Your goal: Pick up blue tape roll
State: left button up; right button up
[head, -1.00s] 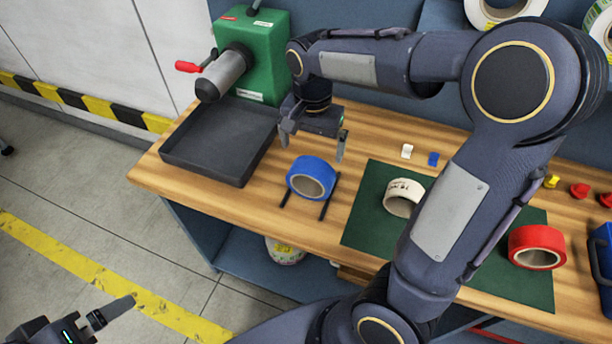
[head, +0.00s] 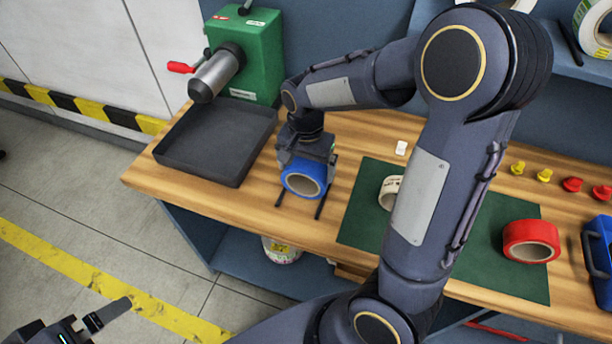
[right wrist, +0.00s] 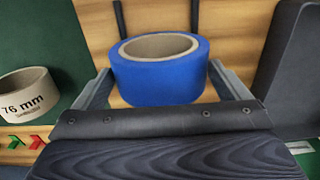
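The blue tape roll (head: 302,179) lies on the wooden bench near its front edge, over two thin dark rails. In the right wrist view the blue roll (right wrist: 160,75) sits between the two fingers of my right gripper (right wrist: 160,82). The fingers are spread, with one on each side of the roll, and a gap shows at least on the left. In the head view my right gripper (head: 305,168) is right over the back of the roll. My left gripper (head: 108,316) is at the lower left, away from the bench; only part of it shows.
A black tray (head: 215,146) and a green machine (head: 245,55) with a red-handled crank stand to the left. A green mat (head: 360,218) holds a cream roll (head: 389,192) and a red roll (head: 531,241). Small yellow and red pieces lie at the right.

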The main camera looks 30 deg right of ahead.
jog(key=shift+c, duration=1.1)
jog(key=shift+r, duration=0.1)
jog(key=shift+r, duration=0.5)
notch_tip(320, 180, up, 2)
jog(key=shift+r, duration=0.2)
jog(key=s+a+r, duration=0.9)
jog(key=a, duration=0.1)
jog(key=shift+a+r+b, duration=0.25)
jog(key=shift+a+b, duration=0.15)
jog(key=shift+w, duration=0.1)
